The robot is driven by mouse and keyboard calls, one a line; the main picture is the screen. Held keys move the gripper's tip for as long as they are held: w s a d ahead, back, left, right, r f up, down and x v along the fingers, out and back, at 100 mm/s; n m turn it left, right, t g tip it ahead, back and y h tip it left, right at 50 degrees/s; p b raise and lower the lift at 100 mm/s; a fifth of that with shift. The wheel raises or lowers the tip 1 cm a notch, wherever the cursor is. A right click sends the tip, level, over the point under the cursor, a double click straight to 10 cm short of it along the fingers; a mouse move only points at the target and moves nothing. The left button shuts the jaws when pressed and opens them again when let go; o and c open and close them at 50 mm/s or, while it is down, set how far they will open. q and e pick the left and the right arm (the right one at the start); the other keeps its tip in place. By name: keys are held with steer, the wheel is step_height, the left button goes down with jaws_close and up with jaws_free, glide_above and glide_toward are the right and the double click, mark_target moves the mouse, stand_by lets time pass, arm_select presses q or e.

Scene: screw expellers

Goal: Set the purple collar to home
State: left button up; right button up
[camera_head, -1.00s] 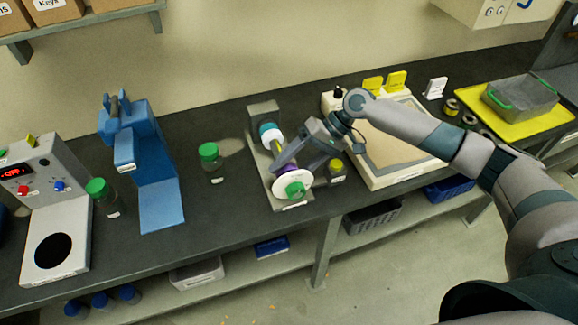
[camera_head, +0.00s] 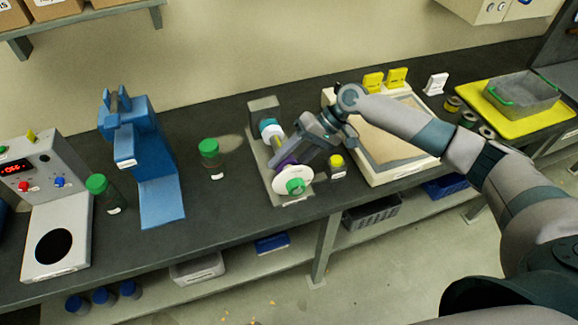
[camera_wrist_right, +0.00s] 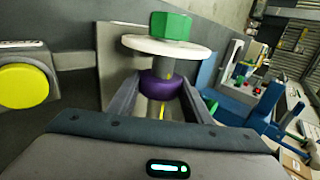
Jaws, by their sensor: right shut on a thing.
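The purple collar (camera_head: 285,160) sits around the shaft of the screw expeller, just behind its white disc (camera_head: 293,178) and green hex nut (camera_head: 295,187). The expeller's base (camera_head: 257,150) lies on the bench, with a teal ring (camera_head: 271,129) farther back on the shaft. My right gripper (camera_head: 281,161) is shut on the collar. In the right wrist view, one finger of the right gripper (camera_wrist_right: 158,92) is on each side of the purple collar (camera_wrist_right: 160,84), and a yellow mark shows on the shaft below it. My left gripper is not in view.
A green-capped jar (camera_head: 210,158) and a blue stand (camera_head: 160,195) are to the left. The bench front edge is near the disc.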

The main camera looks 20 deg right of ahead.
mark_target(281, 145)
steer(key=w+b, duration=0.1)
steer(key=w, duration=0.3)
steer(key=shift+w+f, duration=0.15)
steer(key=shift+w, duration=0.2)
steer(key=shift+w+b, duration=0.3)
steer(key=shift+w, duration=0.2)
steer(key=o, duration=1.5)
steer(key=shift+r, duration=0.2)
